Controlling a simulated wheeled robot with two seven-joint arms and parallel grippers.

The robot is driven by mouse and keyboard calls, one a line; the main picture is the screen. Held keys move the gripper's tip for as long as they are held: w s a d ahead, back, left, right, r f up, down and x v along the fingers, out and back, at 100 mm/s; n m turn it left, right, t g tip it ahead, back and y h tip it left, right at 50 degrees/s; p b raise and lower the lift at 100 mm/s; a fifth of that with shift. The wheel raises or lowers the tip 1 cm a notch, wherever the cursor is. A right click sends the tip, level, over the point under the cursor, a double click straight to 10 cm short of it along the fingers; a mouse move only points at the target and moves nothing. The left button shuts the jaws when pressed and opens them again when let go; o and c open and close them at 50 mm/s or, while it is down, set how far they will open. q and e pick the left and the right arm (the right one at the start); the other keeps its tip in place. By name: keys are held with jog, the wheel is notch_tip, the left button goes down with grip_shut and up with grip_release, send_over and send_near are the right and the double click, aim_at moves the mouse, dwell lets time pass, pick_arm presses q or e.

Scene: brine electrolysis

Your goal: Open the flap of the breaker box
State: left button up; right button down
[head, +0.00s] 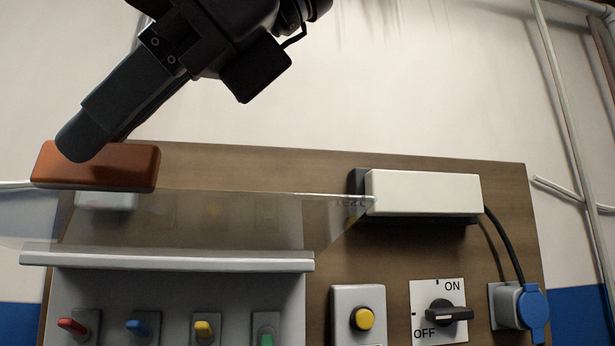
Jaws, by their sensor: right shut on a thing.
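The breaker box (180,292) is a grey box on a brown board, with a grey ledge (165,259) along its top. A clear flap (250,221) shows above this ledge, swung up and outward, its upper edge wider than the box. A reddish-brown handle (130,167) shows at the flap's upper left edge. My right gripper (80,145) comes down from the top and is shut on the handle, one dark finger in front of it; the other finger is mostly hidden. Red, blue, yellow and green switches (139,327) show uncovered below the ledge. My left gripper is out of view.
Right of the box are a yellow button (362,319), an ON/OFF rotary switch (441,315) and a blue plug (532,307) with a black cable. A white block (425,193) sits above them. Pipes run along the right wall. The wall above the board is bare.

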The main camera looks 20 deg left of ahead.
jog(key=shift+w+a, duration=0.15)
jog(key=shift+w, duration=0.15)
jog(key=c, duration=1.6)
grip_release()
jog(key=shift+f, duration=0.1)
jog(key=shift+o, duration=0.6)
jog(key=shift+w+a, duration=0.2)
jog(key=shift+w, duration=0.2)
jog(key=shift+s, duration=0.1)
jog(key=shift+s+d, duration=0.1)
